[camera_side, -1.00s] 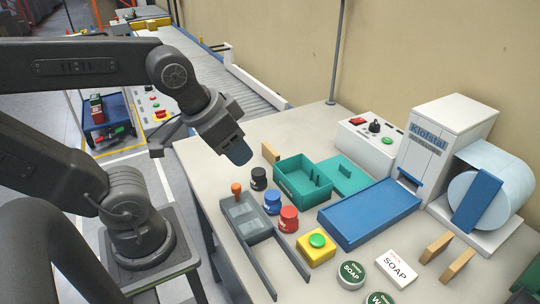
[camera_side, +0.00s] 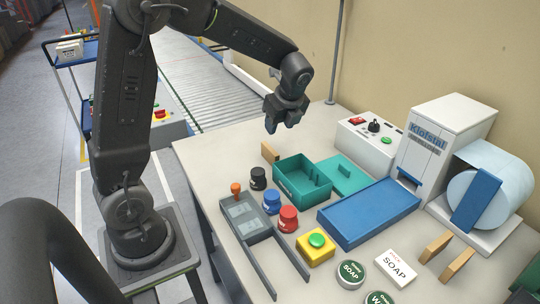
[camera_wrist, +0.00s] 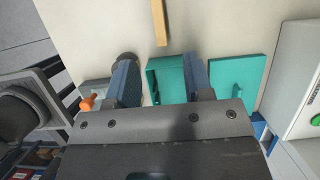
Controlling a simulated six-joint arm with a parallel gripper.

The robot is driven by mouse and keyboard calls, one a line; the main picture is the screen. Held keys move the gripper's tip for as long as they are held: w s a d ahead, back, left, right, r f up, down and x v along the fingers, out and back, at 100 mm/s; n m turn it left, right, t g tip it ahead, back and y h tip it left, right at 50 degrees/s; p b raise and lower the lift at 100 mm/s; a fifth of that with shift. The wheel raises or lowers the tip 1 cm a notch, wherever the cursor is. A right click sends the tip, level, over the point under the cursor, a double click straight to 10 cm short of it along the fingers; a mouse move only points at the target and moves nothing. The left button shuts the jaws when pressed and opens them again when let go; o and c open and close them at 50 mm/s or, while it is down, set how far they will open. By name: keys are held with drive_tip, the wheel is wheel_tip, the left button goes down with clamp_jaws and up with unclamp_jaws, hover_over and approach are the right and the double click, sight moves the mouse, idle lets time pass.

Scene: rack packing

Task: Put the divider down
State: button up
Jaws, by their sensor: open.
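My gripper (camera_side: 283,124) is above the back of the table, open, pointing down. In the wrist view nothing is held between its two blue fingers (camera_wrist: 162,80). A thin wooden strip (camera_side: 270,153), which looks like the divider, stands on the table behind the teal box (camera_side: 303,185), below my gripper and apart from it. The wrist view also shows the strip (camera_wrist: 159,22) beyond the fingertips. That view shows the teal box (camera_wrist: 166,82) between the fingers. Two similar wooden pieces (camera_side: 437,248) (camera_side: 459,264) stand at the right.
A teal lid (camera_side: 346,174) lies beside the box. A blue tray (camera_side: 370,215), a control box (camera_side: 370,145) and a label machine (camera_side: 445,125) are to the right. Black, blue and red jars (camera_side: 288,219) and a grey tray (camera_side: 240,210) are in front. The table's back left is clear.

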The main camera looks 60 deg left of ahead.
sight(270, 148)
drive_tip(key=x, duration=1.4)
drive_tip(key=shift+s+a, duration=0.1)
drive_tip(key=shift+a, duration=0.05)
drive_tip(key=shift+r, duration=0.1)
clamp_jaws()
